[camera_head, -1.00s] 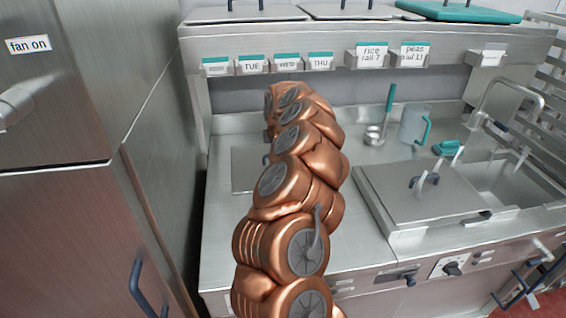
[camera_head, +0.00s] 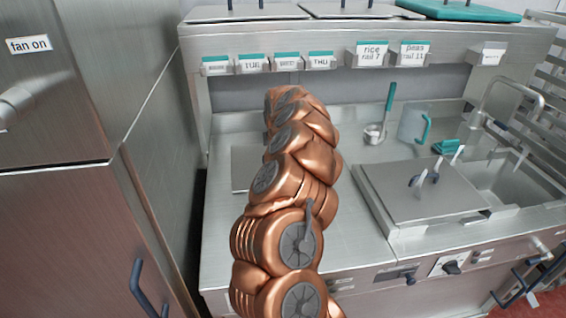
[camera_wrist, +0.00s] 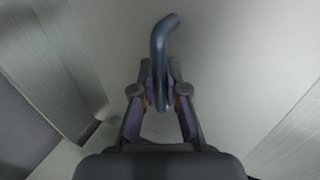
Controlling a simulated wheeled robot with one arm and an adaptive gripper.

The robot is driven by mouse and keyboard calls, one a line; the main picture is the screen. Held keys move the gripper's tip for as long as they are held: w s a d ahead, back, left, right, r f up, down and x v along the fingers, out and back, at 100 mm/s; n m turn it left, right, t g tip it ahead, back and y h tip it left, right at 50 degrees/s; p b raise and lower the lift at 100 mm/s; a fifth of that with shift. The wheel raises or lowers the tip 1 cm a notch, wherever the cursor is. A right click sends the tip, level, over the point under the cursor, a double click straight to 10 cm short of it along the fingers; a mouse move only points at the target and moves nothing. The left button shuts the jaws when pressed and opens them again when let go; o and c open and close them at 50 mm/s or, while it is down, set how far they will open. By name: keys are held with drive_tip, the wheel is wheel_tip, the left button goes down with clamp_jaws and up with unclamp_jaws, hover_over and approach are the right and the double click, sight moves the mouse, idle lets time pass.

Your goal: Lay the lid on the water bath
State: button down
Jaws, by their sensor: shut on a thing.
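My gripper (camera_wrist: 160,100) is shut on a dark blue bent handle in the wrist view. A broad smooth grey plate, the lid (camera_wrist: 235,60), lies beyond the handle. In the head view my copper arm hides the gripper; part of a flat grey plate (camera_head: 246,170), apparently this lid, shows at the arm's left, over the counter. I cannot tell whether it touches the counter. At the right, a raised rectangular unit with a flat metal top (camera_head: 415,190) and dark handle stands by the sink, perhaps the water bath; its inside is not visible.
A cup-like tool with a green handle (camera_head: 376,132), a clear jug (camera_head: 411,126) and a green item (camera_head: 446,147) stand behind the unit. The sink (camera_head: 510,182) is at right. A labelled shelf (camera_head: 340,45) overhangs the back. A tall steel cabinet (camera_head: 70,200) flanks the left.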

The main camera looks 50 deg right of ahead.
drive_tip(key=shift+r, duration=0.15)
idle(0.4)
drive_tip(key=shift+r+p, duration=0.45)
drive_tip(key=shift+r, duration=1.95)
